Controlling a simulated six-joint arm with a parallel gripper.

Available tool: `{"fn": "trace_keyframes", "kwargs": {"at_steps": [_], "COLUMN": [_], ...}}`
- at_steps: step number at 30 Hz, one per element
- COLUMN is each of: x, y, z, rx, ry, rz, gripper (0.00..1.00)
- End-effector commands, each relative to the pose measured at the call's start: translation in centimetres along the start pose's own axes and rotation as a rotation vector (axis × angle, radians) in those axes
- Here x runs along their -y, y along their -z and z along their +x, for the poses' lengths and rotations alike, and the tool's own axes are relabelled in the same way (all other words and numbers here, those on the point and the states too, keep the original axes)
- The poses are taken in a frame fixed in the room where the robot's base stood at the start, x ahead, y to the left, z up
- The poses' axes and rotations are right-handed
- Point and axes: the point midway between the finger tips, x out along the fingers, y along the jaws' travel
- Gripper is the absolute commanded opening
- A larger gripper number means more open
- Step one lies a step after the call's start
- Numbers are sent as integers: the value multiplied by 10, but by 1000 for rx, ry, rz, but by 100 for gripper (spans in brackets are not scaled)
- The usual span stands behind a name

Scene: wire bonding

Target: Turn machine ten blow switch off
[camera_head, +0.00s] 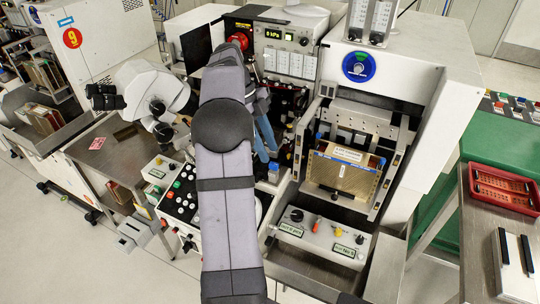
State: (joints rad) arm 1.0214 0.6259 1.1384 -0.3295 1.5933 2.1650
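The middle machine (425,85) stands right of a machine with a red "9" sign (72,38); I cannot read a ten on it. On its front, a pale control box (325,243) has a black knob (297,215), a red control, a yellow control and another dark knob (360,239). Green labels sit there, too small to read surely. I cannot tell which control is the blow switch. My grey arm crosses the middle of the view. My gripper (266,141) is mostly hidden behind it; two blue prongs that look like its fingers show left of the control box, above it.
A keyed panel (180,198) with coloured buttons is partly behind my arm. A microscope head (150,90) stands at left. A framed brown magazine (343,172) sits above the control box. A red basket (503,190) lies on a table at right. Pale floor is free at lower left.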

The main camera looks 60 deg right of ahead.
Motion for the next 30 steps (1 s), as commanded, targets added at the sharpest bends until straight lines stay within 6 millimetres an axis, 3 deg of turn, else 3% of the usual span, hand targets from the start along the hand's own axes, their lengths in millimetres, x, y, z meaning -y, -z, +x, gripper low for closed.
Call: {"fn": "trace_keyframes", "kwargs": {"at_steps": [9, 30], "x": [0, -5], "y": [0, -3], "z": [-29, -38], "rx": [1, 9], "ry": [2, 11], "rz": [1, -40], "gripper": [31, 31]}}
